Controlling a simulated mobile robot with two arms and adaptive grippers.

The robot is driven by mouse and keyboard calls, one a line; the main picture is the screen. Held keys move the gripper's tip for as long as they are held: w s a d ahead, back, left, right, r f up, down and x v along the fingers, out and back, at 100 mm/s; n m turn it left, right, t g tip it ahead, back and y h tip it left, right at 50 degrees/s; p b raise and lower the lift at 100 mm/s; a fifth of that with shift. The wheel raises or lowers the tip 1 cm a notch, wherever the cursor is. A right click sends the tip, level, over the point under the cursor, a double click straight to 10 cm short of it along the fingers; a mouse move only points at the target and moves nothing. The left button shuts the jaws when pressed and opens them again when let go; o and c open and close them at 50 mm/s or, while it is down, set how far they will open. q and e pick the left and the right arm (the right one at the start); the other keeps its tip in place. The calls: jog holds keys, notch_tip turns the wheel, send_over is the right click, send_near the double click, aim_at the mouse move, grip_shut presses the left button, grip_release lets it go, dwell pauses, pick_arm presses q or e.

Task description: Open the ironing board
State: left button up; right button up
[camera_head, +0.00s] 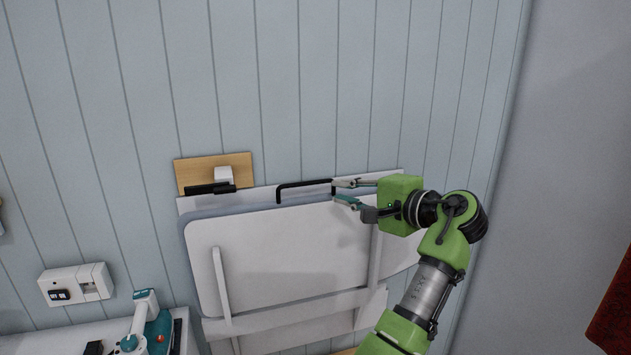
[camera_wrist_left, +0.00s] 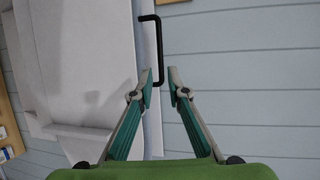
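The ironing board (camera_head: 275,255) is a white panel folded up against the wall, with pale braces across its front. A black bar handle (camera_head: 303,184) is at its top edge. My left gripper (camera_head: 338,191) is at the right end of this handle. In the left wrist view, the two fingertips (camera_wrist_left: 160,76) are apart, with the black handle (camera_wrist_left: 159,40) running between them. Small gaps show beside the handle, so the fingers look open around it. The board shows along the left of that view (camera_wrist_left: 85,60). My right gripper is not in view.
A wooden plate with a white block and black piece (camera_head: 212,173) is on the wall left of the handle. A socket box (camera_head: 75,285) and a teal and white iron (camera_head: 150,325) are at lower left. A red cloth (camera_head: 615,315) hangs at far right.

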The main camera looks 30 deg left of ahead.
pick_arm(q)
jog(key=p, duration=0.2)
send_near(307, 185)
jog(key=a, duration=0.3)
jog(key=x, duration=0.1)
jog(key=p+x, duration=0.1)
jog(key=x, duration=0.1)
jog(key=shift+w, duration=0.3)
jog(key=p+x, duration=0.1)
jog(key=x, duration=0.2)
jog(key=shift+w+a+f, duration=0.15)
jog(key=shift+a, duration=0.15)
jog(key=shift+w+a+f+p, duration=0.1)
jog(key=shift+a+p, duration=0.2)
jog(key=shift+w+a+f, duration=0.1)
jog(key=shift+a, duration=0.05)
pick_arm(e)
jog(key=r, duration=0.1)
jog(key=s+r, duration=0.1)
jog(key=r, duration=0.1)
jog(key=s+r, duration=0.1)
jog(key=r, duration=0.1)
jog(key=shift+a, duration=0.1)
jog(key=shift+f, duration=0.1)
pick_arm(q)
grip_shut()
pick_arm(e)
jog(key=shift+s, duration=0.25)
